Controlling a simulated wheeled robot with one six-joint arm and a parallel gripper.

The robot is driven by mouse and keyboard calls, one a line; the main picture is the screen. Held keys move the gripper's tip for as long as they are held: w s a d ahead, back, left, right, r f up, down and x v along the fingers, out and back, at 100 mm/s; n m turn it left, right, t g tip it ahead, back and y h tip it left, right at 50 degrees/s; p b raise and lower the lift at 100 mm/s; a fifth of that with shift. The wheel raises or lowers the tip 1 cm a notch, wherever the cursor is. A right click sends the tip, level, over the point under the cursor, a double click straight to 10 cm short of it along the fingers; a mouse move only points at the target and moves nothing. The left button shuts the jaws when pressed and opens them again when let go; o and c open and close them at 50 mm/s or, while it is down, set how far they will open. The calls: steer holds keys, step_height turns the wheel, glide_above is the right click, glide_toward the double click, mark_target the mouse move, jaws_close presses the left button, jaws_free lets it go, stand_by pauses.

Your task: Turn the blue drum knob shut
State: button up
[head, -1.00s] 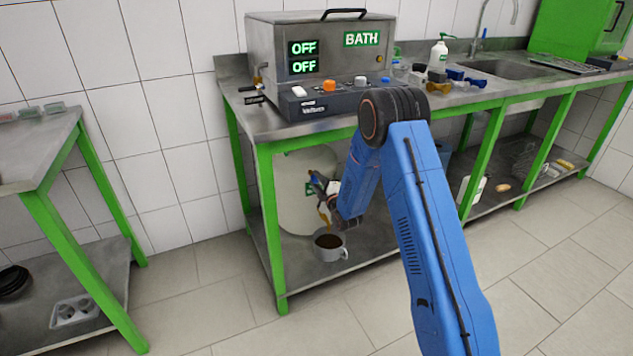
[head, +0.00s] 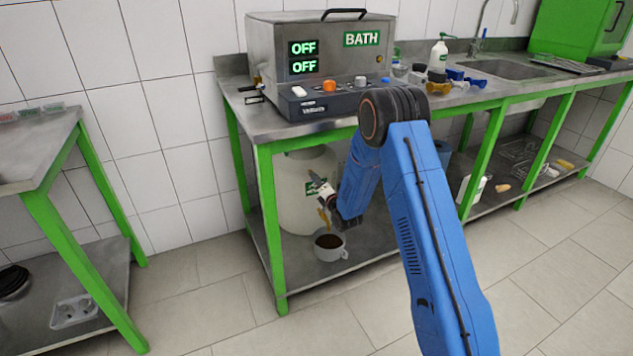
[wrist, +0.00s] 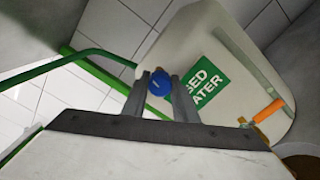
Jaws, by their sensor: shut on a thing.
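The blue drum knob (wrist: 160,83) shows in the wrist view between the two fingertips of my gripper (wrist: 160,86). My gripper is shut on it. The knob is in front of a whitish drum (wrist: 215,35) with a green label, part of which reads "WATER". In the head view the drum (head: 300,205) stands on the lower shelf under the bench. My gripper (head: 318,185) is at the drum's front right there, and my arm hides part of the drum. The knob itself is too small to make out in the head view.
A mug of dark liquid (head: 329,247) stands on the lower shelf below my gripper. An orange-handled part (wrist: 268,111) sits right of my gripper in the wrist view. A green bench leg (head: 268,225) stands left of the drum. The BATH unit (head: 320,60) is above.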

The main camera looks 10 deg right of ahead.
steer(key=shift+a+f+n, duration=0.1)
steer(key=shift+f+n, duration=0.05)
steer(key=shift+n, duration=0.65)
steer(key=shift+s, duration=0.1)
steer(key=o, duration=1.1)
steer(key=shift+c, duration=0.2)
steer(key=v, duration=1.7)
steer(key=shift+s, duration=0.15)
